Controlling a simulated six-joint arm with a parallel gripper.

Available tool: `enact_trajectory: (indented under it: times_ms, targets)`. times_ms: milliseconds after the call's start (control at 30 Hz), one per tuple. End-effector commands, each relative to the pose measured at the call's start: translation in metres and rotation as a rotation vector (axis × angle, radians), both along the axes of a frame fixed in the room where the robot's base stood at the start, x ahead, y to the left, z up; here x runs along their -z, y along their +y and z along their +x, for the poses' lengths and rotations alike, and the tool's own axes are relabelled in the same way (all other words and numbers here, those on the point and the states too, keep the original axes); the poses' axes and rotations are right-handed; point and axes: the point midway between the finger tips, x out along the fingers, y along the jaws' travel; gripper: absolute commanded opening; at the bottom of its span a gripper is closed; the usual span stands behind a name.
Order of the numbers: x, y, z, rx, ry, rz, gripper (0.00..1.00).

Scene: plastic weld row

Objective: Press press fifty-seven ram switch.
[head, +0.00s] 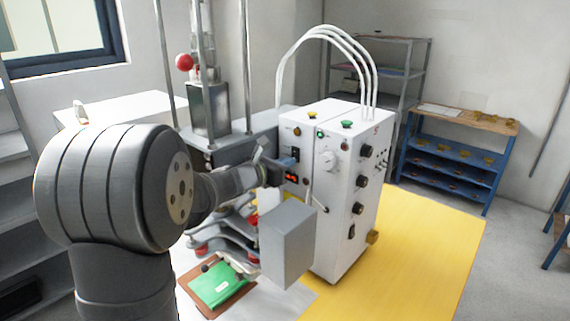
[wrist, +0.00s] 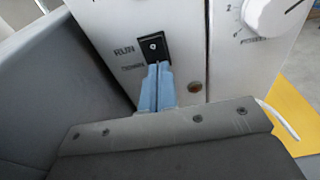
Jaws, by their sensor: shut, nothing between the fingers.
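The ram switch looks to be the small black rocker (wrist: 153,46) on the white cabinet's front in the wrist view. It has a pale dot in its middle and blurred lettering to its left. My gripper (wrist: 157,66) has blue fingers shut together with nothing between them. The fingertips overlap the switch's lower part; I cannot tell whether they touch it. In the head view, the switch (head: 295,154) shows above a red display, and my gripper (head: 291,161) is against or just before that face, partly hidden by my wrist.
The white cabinet (head: 350,215) carries knobs, a green button (head: 347,124) and white hoses. A white dial (wrist: 272,16) is right of the switch. A grey box (head: 288,245) stands below my wrist. Press columns rise behind. A yellow floor mat (head: 430,240) lies clear at right.

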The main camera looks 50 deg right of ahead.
Motion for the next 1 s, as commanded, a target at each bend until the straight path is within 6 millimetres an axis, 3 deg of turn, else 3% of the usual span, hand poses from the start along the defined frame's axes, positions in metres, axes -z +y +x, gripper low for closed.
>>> enact_trajectory:
  times_ms: [300,467,1000]
  targets:
    - [0.001,-0.003,0.000,0.000,0.000,0.000,0.00]
    - [0.002,0.009,0.001,-0.002,0.000,0.000,0.00]
    - [0.016,0.119,0.001,-0.003,0.000,-0.001,0.00]
